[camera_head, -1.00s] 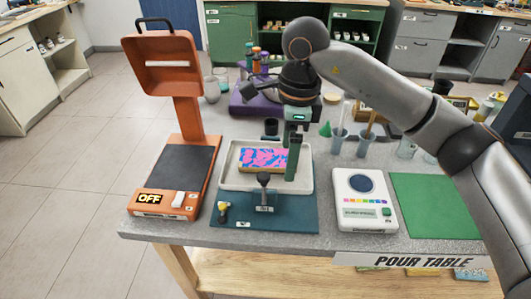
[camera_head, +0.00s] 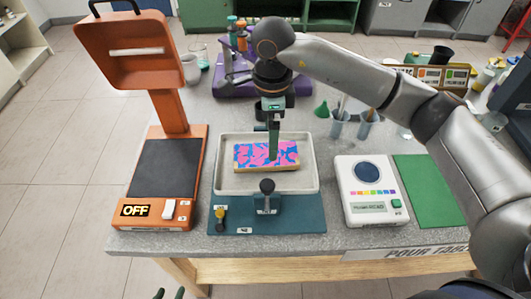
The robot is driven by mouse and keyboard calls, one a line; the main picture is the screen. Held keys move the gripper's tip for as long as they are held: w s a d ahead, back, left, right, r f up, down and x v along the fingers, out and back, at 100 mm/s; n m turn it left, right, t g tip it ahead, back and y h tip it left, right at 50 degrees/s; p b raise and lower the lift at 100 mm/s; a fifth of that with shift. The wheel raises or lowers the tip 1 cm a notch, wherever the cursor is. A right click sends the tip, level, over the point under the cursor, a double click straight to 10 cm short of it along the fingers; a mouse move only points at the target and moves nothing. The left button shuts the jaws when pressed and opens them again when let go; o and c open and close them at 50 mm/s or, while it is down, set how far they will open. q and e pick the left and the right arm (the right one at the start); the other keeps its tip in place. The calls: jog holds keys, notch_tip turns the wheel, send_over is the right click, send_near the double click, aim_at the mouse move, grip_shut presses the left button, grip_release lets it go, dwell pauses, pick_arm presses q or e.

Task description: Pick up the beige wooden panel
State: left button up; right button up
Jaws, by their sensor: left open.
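The wooden panel (camera_head: 252,155) lies in a pale tray (camera_head: 225,184) on the table. Its top is covered in pink and blue patches, and a beige edge shows along its front. My right arm comes in from the right, and its gripper (camera_head: 273,157) points down over the panel's right half. Its green fingers overlap edge-on, hiding the gap and a little of the panel; contact is unclear. My left gripper (camera_head: 169,293) barely shows at the bottom edge, left of centre.
An orange stand (camera_head: 160,170) reading OFF is left of the tray. A teal mat (camera_head: 300,212) with a small dark-knobbed clamp (camera_head: 266,197) lies in front. A white device (camera_head: 371,190) and a green mat (camera_head: 428,190) are right. A purple rack (camera_head: 235,80) stands behind.

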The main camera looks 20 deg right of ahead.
aim_at(266, 157)
notch_tip(266, 157, down, 6)
jog(key=shift+a+r+p, duration=0.1)
jog(key=shift+r+p, duration=0.05)
jog(key=shift+p, duration=0.5)
jog(key=shift+c, duration=0.2)
jog(key=shift+r, duration=0.1)
jog(key=c, duration=1.1)
